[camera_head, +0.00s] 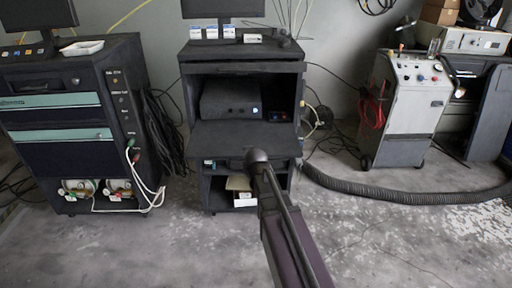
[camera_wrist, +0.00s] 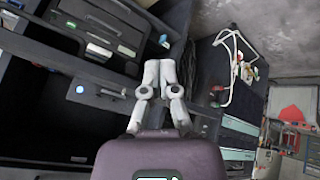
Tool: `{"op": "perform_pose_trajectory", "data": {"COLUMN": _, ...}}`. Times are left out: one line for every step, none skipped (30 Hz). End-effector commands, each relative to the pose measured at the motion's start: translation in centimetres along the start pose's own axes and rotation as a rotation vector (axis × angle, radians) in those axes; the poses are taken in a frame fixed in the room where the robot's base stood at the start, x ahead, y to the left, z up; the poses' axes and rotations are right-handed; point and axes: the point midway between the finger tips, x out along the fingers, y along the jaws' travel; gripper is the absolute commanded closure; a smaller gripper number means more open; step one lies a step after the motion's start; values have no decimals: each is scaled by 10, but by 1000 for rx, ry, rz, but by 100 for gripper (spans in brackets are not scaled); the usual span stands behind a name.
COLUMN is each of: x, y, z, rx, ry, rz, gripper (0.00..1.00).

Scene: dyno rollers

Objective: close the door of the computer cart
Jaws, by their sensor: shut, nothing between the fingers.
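The computer cart (camera_head: 292,68) is the black cabinet in the middle of the head view. A dark panel (camera_head: 240,137), which looks like its fold-down door, lies about flat at the front of the open upper compartment. My arm reaches up to the panel's front edge in the head view and hides part of the cart there. My gripper (camera_wrist: 160,64) is shut and empty in the wrist view; whether it touches the cart cannot be told.
A black cart with teal drawers (camera_head: 60,101) and white hoses stands at the left. A grey machine (camera_head: 412,105) stands at the right. A thick black hose (camera_head: 395,191) runs along the floor. The lower compartment holds a small box (camera_head: 243,200). The front floor is clear.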

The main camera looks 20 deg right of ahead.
Motion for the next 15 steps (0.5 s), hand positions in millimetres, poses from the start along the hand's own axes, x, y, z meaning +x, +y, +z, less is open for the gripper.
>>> {"op": "perform_pose_trajectory", "data": {"x": -10, "y": -20, "z": 18, "rx": 45, "ry": -53, "rz": -38, "gripper": 100}}
{"op": "perform_pose_trajectory", "data": {"x": -14, "y": -30, "z": 26, "rx": 74, "ry": -88, "rz": -59, "gripper": 100}}
{"op": "perform_pose_trajectory", "data": {"x": -20, "y": -43, "z": 38, "rx": 114, "ry": -134, "rz": -85, "gripper": 100}}
{"op": "perform_pose_trajectory", "data": {"x": -25, "y": -52, "z": 47, "rx": 143, "ry": -171, "rz": -103, "gripper": 100}}
{"op": "perform_pose_trajectory", "data": {"x": -30, "y": -62, "z": 55, "rx": 171, "ry": -208, "rz": -119, "gripper": 100}}
{"op": "perform_pose_trajectory", "data": {"x": -37, "y": -73, "z": 66, "rx": 208, "ry": -255, "rz": -137, "gripper": 100}}
{"op": "perform_pose_trajectory", "data": {"x": -42, "y": -81, "z": 74, "rx": 234, "ry": -291, "rz": -150, "gripper": 100}}
{"op": "perform_pose_trajectory", "data": {"x": -48, "y": -88, "z": 82, "rx": 259, "ry": -326, "rz": -160, "gripper": 100}}
{"op": "perform_pose_trajectory", "data": {"x": -54, "y": -98, "z": 92, "rx": 290, "ry": -369, "rz": -171, "gripper": 100}}
{"op": "perform_pose_trajectory", "data": {"x": -59, "y": -104, "z": 98, "rx": 311, "ry": -400, "rz": -177, "gripper": 100}}
{"op": "perform_pose_trajectory", "data": {"x": -64, "y": -110, "z": 104, "rx": 330, "ry": -430, "rz": -183, "gripper": 100}}
{"op": "perform_pose_trajectory", "data": {"x": -70, "y": -116, "z": 111, "rx": 353, "ry": -465, "rz": -188, "gripper": 100}}
{"op": "perform_pose_trajectory", "data": {"x": -74, "y": -120, "z": 116, "rx": 368, "ry": -489, "rz": -191, "gripper": 100}}
{"op": "perform_pose_trajectory", "data": {"x": -77, "y": -124, "z": 120, "rx": 382, "ry": -511, "rz": -193, "gripper": 100}}
{"op": "perform_pose_trajectory", "data": {"x": -81, "y": -128, "z": 125, "rx": 398, "ry": -535, "rz": -195, "gripper": 100}}
